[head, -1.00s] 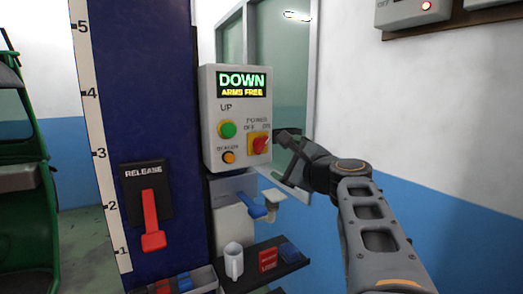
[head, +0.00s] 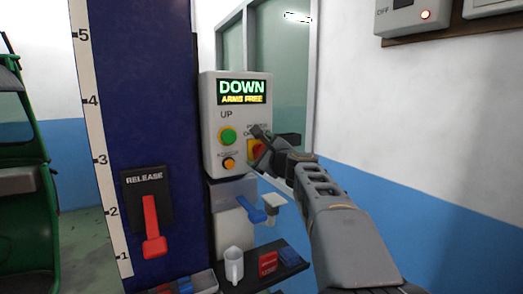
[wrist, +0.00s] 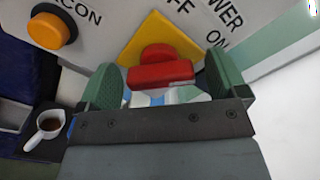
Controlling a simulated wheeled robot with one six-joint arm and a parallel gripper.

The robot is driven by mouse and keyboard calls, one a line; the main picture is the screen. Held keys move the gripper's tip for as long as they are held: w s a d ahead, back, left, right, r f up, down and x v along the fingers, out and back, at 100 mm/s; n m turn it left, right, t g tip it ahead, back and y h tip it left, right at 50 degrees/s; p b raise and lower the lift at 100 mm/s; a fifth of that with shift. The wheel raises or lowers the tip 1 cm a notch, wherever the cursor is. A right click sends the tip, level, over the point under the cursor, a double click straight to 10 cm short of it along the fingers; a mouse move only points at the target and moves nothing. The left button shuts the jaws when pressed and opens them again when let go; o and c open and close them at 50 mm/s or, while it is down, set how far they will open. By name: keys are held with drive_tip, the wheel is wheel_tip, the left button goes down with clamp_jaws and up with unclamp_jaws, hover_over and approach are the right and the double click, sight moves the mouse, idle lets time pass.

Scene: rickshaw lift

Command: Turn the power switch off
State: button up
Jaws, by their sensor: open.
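The power switch is a red rotary handle (wrist: 160,72) on a yellow plate (wrist: 150,38), on the grey control box (head: 208,130). Its POWER, OFF and ON labels show in the wrist view, with the handle between my gripper's two green fingers. My gripper (wrist: 163,88) is open, its fingers on either side of the handle; I cannot tell whether they touch it. In the head view my gripper (head: 262,145) covers much of the switch. The box's display (head: 241,91) reads DOWN, ARMS FREE.
A green UP button (head: 227,135) and an orange beacon button (head: 229,163) sit left of the switch. Below are a blue-handled part (head: 252,212), a shelf with a white jug (head: 233,264) and small boxes. A red RELEASE lever (head: 152,225) is on the blue column.

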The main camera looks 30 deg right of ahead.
drive_tip(key=shift+w, duration=0.4)
drive_tip(key=shift+c, duration=0.4)
drive_tip(key=c, duration=0.9)
drive_tip(key=shift+o, duration=0.2)
drive_tip(key=shift+f, duration=0.1)
